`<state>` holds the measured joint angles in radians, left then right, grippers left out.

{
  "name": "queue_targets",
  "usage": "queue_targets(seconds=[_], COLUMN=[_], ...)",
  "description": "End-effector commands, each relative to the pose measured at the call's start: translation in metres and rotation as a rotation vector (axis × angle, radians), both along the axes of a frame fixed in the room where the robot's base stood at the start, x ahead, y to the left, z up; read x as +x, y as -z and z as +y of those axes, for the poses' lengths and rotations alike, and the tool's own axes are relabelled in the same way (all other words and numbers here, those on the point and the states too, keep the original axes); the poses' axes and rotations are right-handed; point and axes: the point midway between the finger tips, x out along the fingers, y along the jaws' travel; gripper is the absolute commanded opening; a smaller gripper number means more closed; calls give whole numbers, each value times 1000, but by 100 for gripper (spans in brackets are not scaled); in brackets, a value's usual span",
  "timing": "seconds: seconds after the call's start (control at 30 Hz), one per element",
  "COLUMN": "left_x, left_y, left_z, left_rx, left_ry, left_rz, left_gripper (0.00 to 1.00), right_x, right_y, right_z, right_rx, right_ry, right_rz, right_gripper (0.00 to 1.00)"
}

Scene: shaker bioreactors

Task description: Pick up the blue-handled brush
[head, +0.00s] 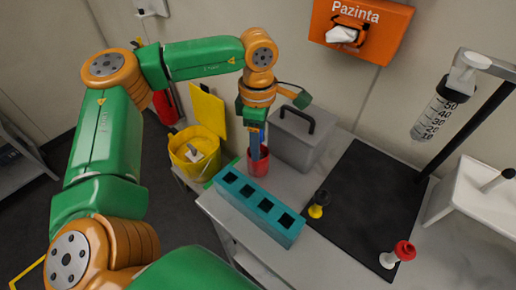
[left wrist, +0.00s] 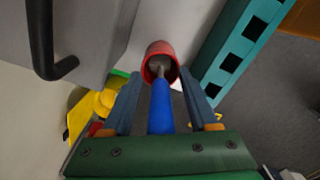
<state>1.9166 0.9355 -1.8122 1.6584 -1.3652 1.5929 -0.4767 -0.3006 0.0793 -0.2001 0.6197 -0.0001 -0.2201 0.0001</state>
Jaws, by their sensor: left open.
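The blue-handled brush (left wrist: 160,105) stands in a red cup (left wrist: 159,60), its blue handle pointing up toward my left wrist camera. The red cup (head: 259,163) also shows in the head view, on the counter beside the teal rack. My left gripper (left wrist: 161,95) is open, with one finger on each side of the blue handle and visible gaps between. In the head view the left gripper (head: 255,140) points down over the cup and hides most of the brush. My right gripper is in neither view.
A teal rack with square holes (head: 258,209) stands close beside the cup. A grey box with a black handle (head: 297,140) is just behind it. A yellow bucket (head: 198,150) is to the left. A black mat (head: 365,205) lies to the right.

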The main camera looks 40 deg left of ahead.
Motion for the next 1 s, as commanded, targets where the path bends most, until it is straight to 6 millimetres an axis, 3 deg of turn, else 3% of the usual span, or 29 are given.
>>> queue_targets(seconds=[0.07,0.1,0.3,0.67,1.0], left_x=[0,0,0,1,1], left_y=[0,0,0,-4,-85], left_z=[0,0,0,0,-1], left_rx=[0,0,0,0,0], left_ry=[0,0,0,-1,0], left_rz=[0,0,-1,-3,-3], left_gripper=[60,54,0,0,0], right_x=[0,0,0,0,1], right_y=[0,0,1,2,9], right_z=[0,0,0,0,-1], right_rx=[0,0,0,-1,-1], right_ry=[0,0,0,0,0], right_rz=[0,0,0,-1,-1], right_gripper=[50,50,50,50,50])
